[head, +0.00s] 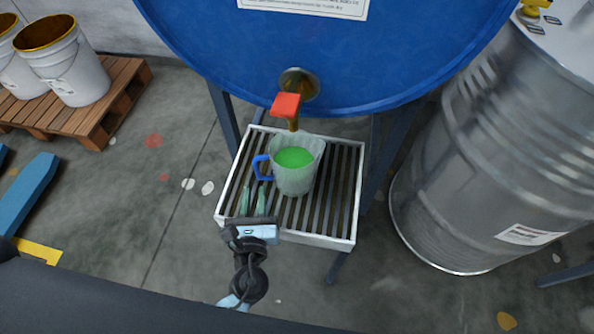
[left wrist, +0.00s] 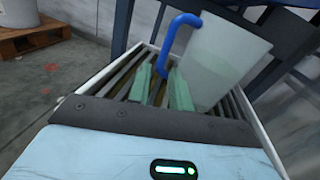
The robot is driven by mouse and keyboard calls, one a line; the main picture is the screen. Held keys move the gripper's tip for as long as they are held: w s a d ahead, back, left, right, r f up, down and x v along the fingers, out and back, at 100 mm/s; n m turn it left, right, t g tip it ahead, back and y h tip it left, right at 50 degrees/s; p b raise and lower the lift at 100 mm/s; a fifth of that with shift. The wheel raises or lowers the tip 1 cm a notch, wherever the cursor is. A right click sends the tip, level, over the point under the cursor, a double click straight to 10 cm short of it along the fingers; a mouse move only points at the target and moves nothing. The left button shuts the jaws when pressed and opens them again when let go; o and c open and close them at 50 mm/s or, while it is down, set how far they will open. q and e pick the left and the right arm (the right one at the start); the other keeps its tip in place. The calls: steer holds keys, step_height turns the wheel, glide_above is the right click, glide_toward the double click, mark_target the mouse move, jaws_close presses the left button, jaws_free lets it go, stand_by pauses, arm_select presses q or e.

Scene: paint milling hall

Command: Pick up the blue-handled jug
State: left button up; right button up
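The translucent jug (head: 298,182) with bright green liquid in it stands upright on a slatted tray (head: 287,237), below a tap with a red handle (head: 287,103). Its blue handle (head: 261,167) points left in the head view. My left gripper (head: 253,202) is in front of the handle, over the slats, its two pale green fingers apart with nothing between them. In the left wrist view the handle (left wrist: 172,45) rises beyond the open fingers (left wrist: 161,88), and the jug body (left wrist: 226,62) is to the right. My right gripper is not in view.
A large blue vessel (head: 320,60) hangs over the back of the tray. A grey metal drum (head: 480,160) stands to the right. White buckets (head: 75,70) stand on a wooden pallet (head: 120,95) at the upper left.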

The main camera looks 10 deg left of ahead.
mark_target(257, 171)
arm_select(q)
steer(key=shift+w+d+r+m, duration=0.25)
steer(key=shift+w+m, duration=0.15)
steer(key=shift+w, duration=0.05)
steer(key=shift+w+a, duration=0.25)
steer(key=shift+w, duration=1)
steer(key=shift+w+a+r, duration=0.15)
steer(key=shift+w+a, duration=0.05)
steer(key=shift+w, duration=0.65)
steer(key=shift+w+a+r, duration=0.15)
steer(key=shift+w+r, duration=0.05)
steer(key=shift+w, duration=0.6)
steer(key=shift+w+a+r, duration=0.15)
steer(key=shift+w+a, duration=0.05)
steer(key=shift+w, duration=0.65)
jaws_close()
steer(key=shift+r, duration=0.1)
